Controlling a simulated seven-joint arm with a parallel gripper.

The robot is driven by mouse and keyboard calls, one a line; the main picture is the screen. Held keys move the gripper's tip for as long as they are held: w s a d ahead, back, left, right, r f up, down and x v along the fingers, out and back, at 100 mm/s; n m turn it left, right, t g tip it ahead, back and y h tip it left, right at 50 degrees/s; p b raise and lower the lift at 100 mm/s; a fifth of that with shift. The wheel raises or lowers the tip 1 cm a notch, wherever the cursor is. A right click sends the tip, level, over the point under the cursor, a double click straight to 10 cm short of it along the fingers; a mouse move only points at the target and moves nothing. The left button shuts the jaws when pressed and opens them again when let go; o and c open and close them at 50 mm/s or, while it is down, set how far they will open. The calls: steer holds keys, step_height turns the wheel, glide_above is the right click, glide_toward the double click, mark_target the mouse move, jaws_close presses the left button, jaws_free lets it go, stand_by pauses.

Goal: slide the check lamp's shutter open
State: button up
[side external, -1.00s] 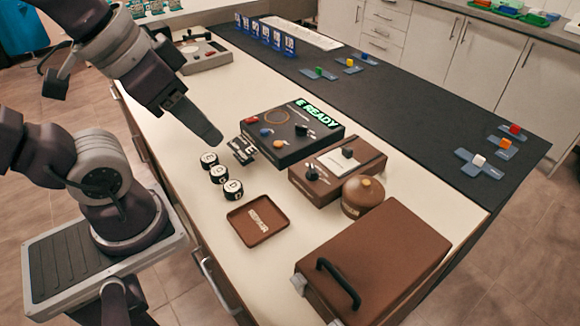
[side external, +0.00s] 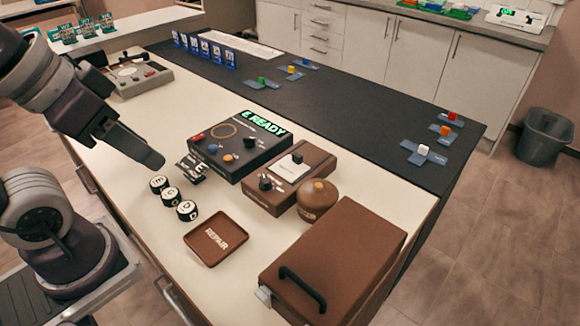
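A brown box (side external: 318,159) stands right of the black "E READY" console (side external: 233,167). It has a pale panel (side external: 288,169) on top with a small dark knob (side external: 297,158), and a black knob (side external: 265,183) at its front left. It may be the check lamp; no label I can read confirms this, and I cannot tell the shutter's position. My gripper (side external: 158,162) points down and right, above the pale counter, left of the console and apart from the brown box. Its fingers show side-on as one dark shape, so their gap is hidden. Nothing shows held in it.
A round brown pot (side external: 317,203) stands close right of the brown box. Three lettered black cylinders (side external: 171,196), a small lettered stand (side external: 190,170) and a "REPAIR" tray (side external: 238,235) lie nearer. A large brown case (side external: 345,255) with a black handle fills the front right.

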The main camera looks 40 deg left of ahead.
stand_by(0.3)
steer(key=shift+o, duration=1.2)
steer(key=w, duration=0.9)
steer(key=shift+w+a+r, duration=0.15)
steer(key=shift+a+r, duration=0.05)
steer(key=shift+a, duration=0.05)
steer(key=g, duration=0.1)
glide_above(297, 155)
steer(key=s, duration=0.6)
step_height(297, 155, down, 13)
steer(key=x, duration=1.3)
steer(key=shift+w, duration=0.3)
steer(key=shift+c, duration=0.2)
jaws_close()
